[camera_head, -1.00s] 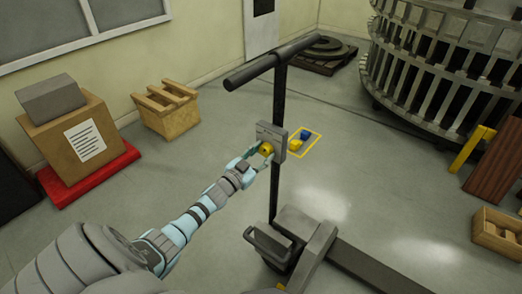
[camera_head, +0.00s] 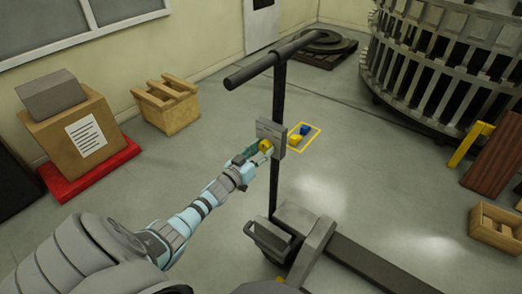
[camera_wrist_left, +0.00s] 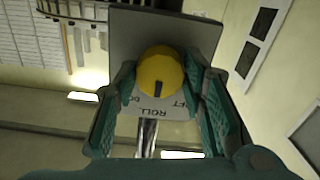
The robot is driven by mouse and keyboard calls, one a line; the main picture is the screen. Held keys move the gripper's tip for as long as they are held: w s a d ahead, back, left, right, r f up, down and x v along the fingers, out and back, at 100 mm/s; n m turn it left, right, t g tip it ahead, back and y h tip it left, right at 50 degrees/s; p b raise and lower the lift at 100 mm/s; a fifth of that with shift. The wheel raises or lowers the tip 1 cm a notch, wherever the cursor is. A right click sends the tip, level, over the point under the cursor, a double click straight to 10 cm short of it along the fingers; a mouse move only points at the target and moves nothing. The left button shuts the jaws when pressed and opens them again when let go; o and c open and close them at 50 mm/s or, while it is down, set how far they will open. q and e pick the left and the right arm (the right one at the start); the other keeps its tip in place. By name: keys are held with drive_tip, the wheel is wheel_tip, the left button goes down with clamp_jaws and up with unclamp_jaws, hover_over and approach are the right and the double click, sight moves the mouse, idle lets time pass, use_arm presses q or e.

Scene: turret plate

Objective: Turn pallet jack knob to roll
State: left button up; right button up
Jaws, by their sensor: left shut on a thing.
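The pallet jack's knob (camera_head: 265,145) is yellow and round, on a grey plate (camera_head: 271,132) fixed to the dark upright handle post. It also shows in the left wrist view (camera_wrist_left: 160,70), with a short black mark on its face pointing at the label (camera_wrist_left: 160,106). The label reads ROLL, with other letters partly hidden. My left gripper (camera_head: 260,152) is shut on the knob, with a green-padded finger on either side of it; the gripper also shows in the left wrist view (camera_wrist_left: 163,85). My right gripper is not in view.
The jack's T-shaped handle bar (camera_head: 272,60) rises above the plate, and its grey base (camera_head: 300,235) stands on the floor. A yellow floor square (camera_head: 310,143) holds yellow and blue pieces behind the post. A cardboard box (camera_head: 80,140) and wooden crate (camera_head: 167,107) are at left.

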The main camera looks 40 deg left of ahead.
use_arm(q)
drive_tip(key=o, duration=1.2)
drive_tip(key=shift+c, duration=0.2)
drive_tip(key=s, duration=1.2)
drive_tip(key=shift+d, duration=0.2)
